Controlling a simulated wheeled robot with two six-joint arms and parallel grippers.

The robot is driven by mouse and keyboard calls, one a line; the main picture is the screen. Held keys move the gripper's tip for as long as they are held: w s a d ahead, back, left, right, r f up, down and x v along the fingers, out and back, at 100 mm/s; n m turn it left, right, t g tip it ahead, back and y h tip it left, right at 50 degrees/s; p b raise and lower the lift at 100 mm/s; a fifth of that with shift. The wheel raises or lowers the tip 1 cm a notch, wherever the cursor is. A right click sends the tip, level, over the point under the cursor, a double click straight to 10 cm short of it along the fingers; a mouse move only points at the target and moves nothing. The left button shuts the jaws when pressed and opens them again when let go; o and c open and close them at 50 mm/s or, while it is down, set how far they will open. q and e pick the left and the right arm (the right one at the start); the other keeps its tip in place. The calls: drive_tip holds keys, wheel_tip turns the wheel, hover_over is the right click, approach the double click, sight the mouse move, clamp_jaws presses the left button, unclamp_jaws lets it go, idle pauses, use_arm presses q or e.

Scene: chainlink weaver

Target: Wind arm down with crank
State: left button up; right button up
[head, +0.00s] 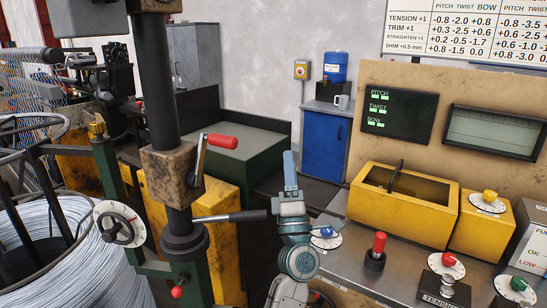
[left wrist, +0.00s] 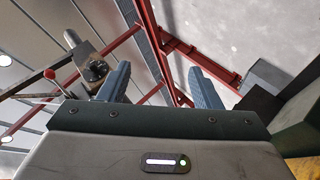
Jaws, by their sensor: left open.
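The crank (head: 201,158) has a metal lever and a red grip (head: 221,142). It is on the right side of a worn brown block (head: 168,182) around a dark upright column (head: 157,90). My left gripper (head: 290,168) points up, right of the crank and apart from it. In the left wrist view its two blue-grey fingers (left wrist: 160,86) are spread with nothing between them. A block (left wrist: 93,66) and a red-tipped lever (left wrist: 50,74) show at the left there; I cannot tell which lever it is. My right gripper is not in view.
A black-handled lever (head: 232,217) juts right below the block. A wire coil (head: 60,260) and handwheel (head: 119,223) stand at left. At right, a bench (head: 345,278) carries a yellow bin (head: 410,222), a red-topped joystick (head: 379,245) and knobs. Open space lies between crank and gripper.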

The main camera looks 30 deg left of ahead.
sight(224, 141)
use_arm(q)
drive_tip(key=a+r+n+g+p, duration=0.1)
drive_tip(key=a+n+g, duration=0.2)
drive_tip(key=n+g, duration=0.5)
drive_tip(key=a+r+n+g+y+p, duration=0.1)
drive_tip(key=a+r+n+g, duration=0.1)
drive_tip(key=n+g, duration=0.6)
drive_tip(key=s+a+r+n+g+y+p, duration=0.1)
drive_tip(key=a+n+g+p, duration=0.1)
drive_tip(key=a+n+g, duration=0.2)
drive_tip(key=shift+r+n+g, duration=0.1)
drive_tip(key=shift+n+g, duration=0.85)
drive_tip(key=shift+n, duration=0.85)
drive_tip(key=shift+r+n+g, duration=0.1)
drive_tip(key=shift+n+g, duration=0.85)
drive_tip(key=shift+n, duration=0.85)
drive_tip(key=a+b, duration=0.1)
drive_tip(key=a, duration=0.1)
drive_tip(key=a+b, duration=0.1)
drive_tip(key=a, duration=0.1)
drive_tip(key=a+f, duration=0.1)
drive_tip(key=a, duration=0.2)
drive_tip(key=shift+b, duration=0.4)
drive_tip(key=shift+a, duration=0.4)
drive_tip(key=shift+s+r, duration=0.1)
drive_tip(key=shift+s, duration=0.05)
